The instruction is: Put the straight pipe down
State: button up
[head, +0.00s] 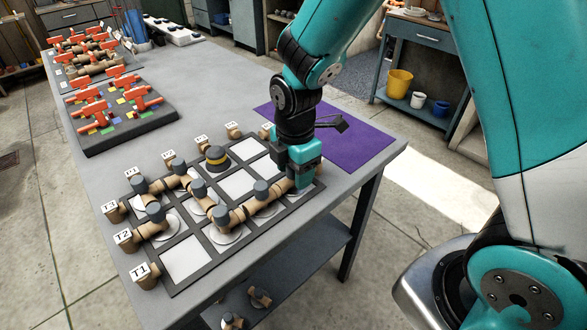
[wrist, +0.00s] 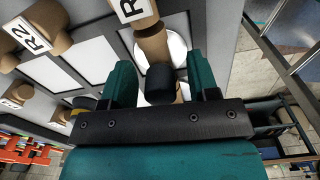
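The straight pipe (wrist: 154,45), a tan piece with a dark cap (wrist: 160,84), lies over a white disc in the wrist view. In the head view it is mostly hidden by my gripper (head: 303,170), at the right end of the grid board (head: 180,287). In the wrist view my gripper (wrist: 163,82) has its teal fingers on either side of the cap, with gaps showing on both sides. Other tan pipe pieces with grey caps, such as one (head: 221,216) in the head view, form a run across the board's cells.
Labelled tan end pieces, such as T1 (head: 146,277), line the board's edges. A purple mat (head: 350,145) lies behind my gripper, apparently bare. A dark tray (head: 130,132) with orange-handled pieces stands at the left. More pieces (head: 258,297) lie on the lower shelf.

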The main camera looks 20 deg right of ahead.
notch_tip(320, 180, up, 12)
jog(key=s+a+r+m+y, duration=0.2)
jog(key=s+m, duration=0.4)
jog(key=s, duration=0.3)
jog(key=s+a+r+m+y, duration=0.2)
jog(key=s+r+m, duration=0.2)
jog(key=s+m, duration=0.3)
jog(key=s, duration=0.2)
jog(key=shift+s+a+m+p, duration=0.3)
jog(key=shift+a+p, duration=0.1)
notch_tip(320, 180, up, 2)
jog(key=shift+p, duration=1)
dwell(4.1)
